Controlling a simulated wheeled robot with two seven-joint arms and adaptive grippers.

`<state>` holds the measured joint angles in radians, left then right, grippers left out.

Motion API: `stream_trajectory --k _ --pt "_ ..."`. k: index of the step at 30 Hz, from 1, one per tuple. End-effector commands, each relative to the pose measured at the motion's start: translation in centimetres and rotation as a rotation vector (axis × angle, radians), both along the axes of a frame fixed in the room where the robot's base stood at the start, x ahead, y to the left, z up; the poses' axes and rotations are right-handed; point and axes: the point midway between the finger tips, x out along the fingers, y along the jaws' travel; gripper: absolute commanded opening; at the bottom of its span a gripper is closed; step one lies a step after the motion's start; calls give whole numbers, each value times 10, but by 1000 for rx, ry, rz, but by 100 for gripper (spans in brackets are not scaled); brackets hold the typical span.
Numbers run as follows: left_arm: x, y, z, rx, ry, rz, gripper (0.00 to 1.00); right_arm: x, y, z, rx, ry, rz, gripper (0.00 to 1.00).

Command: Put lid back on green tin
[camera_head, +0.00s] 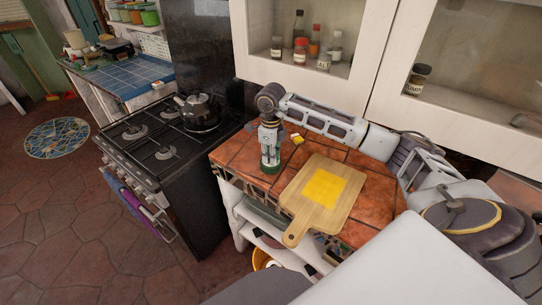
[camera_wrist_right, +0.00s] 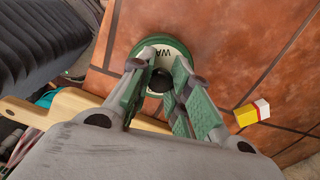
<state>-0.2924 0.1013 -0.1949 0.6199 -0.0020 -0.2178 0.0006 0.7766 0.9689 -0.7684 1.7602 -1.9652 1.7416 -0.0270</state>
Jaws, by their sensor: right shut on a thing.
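My right gripper (camera_head: 270,150) points straight down over the left part of the tiled counter. In the right wrist view its green-padded fingers (camera_wrist_right: 158,80) close on a dark round part, which looks like the knob of the lid. Around it is a round top with a green edge and a white band (camera_wrist_right: 172,53) lettered "WA". In the head view the green tin (camera_head: 271,168) shows as a green and white form directly under the fingertips. The fingers hide much of it, and I cannot tell whether lid and tin touch. My left gripper is not in view.
A wooden cutting board (camera_head: 297,215) with a yellow square (camera_head: 325,187) lies right of the tin. A small yellow, white and red piece (camera_head: 297,138) lies behind. The stove with a pot (camera_head: 198,112) stands left. White cabinets with jars (camera_head: 300,50) hang behind.

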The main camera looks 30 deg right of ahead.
Motion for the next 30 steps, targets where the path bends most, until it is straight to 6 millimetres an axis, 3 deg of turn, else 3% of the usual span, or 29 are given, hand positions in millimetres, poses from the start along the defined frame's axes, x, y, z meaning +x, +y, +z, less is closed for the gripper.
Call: stream_trajectory --k 25,26,30 --pt "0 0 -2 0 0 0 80 0 0 0 0 0 0 3" --pt "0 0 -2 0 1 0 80 0 0 0 0 0 0 23" --pt "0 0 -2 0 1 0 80 0 0 0 0 0 0 41"
